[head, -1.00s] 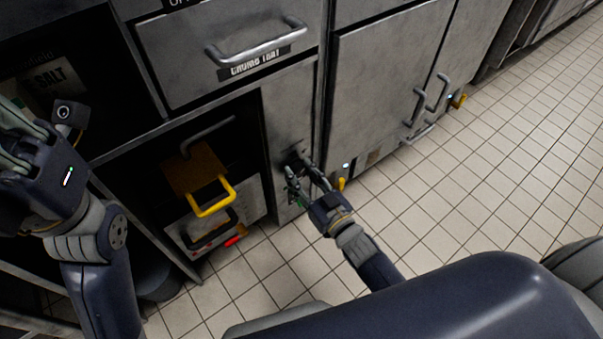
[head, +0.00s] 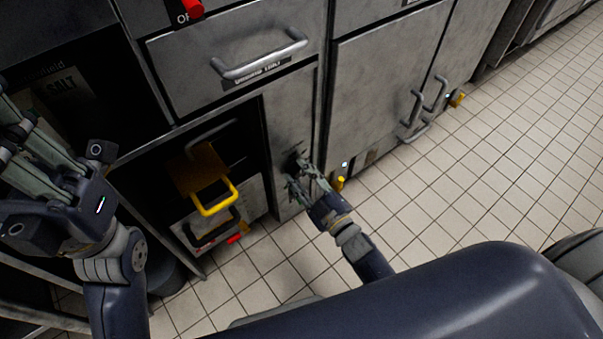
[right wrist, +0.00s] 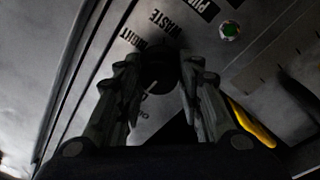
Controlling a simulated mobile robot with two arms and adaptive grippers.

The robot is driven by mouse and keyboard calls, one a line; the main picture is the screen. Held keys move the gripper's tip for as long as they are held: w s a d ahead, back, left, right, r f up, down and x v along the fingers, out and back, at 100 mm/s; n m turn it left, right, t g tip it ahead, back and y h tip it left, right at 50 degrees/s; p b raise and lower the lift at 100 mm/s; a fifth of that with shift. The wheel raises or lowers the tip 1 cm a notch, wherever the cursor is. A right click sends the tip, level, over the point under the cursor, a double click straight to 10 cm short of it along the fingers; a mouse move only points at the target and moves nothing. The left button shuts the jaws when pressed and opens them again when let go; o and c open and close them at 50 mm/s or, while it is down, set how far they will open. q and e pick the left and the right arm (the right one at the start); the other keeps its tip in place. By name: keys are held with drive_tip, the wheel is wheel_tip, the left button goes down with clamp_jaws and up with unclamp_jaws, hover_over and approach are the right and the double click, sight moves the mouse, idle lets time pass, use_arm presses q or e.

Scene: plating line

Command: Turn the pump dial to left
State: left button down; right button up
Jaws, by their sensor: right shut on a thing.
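The pump dial (right wrist: 158,72) is a dark round knob with a pale pointer line, on a grey panel (right wrist: 130,25) lettered "WASTE" and "RIGHT". In the right wrist view the pointer slants down and left. My right gripper (right wrist: 160,85) has a finger on each side of the dial and is shut on it. In the head view my right gripper (head: 299,172) reaches the narrow cabinet panel (head: 291,115) and partly hides the dial. My left gripper (head: 12,125) is at the left edge, fingers apart, away from the dial, with nothing seen between them.
A green button (right wrist: 229,30) sits on the panel near the dial. Left of the panel is an open bay with a yellow handle (head: 215,200) and a red part (head: 233,238). A crumb drawer (head: 235,50) is above. Tiled floor (head: 440,210) is clear at right.

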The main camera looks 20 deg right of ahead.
drive_tip(key=shift+w+r+n, duration=0.1)
drive_tip(key=shift+r+n, duration=0.05)
drive_tip(key=shift+n, duration=0.45)
drive_tip(key=o, duration=1.1)
drive_tip(key=shift+c, duration=0.2)
drive_tip(key=shift+s, duration=0.25)
drive_tip(key=v, duration=1.1)
drive_tip(key=shift+s+d, duration=0.15)
drive_tip(key=shift+s, duration=0.1)
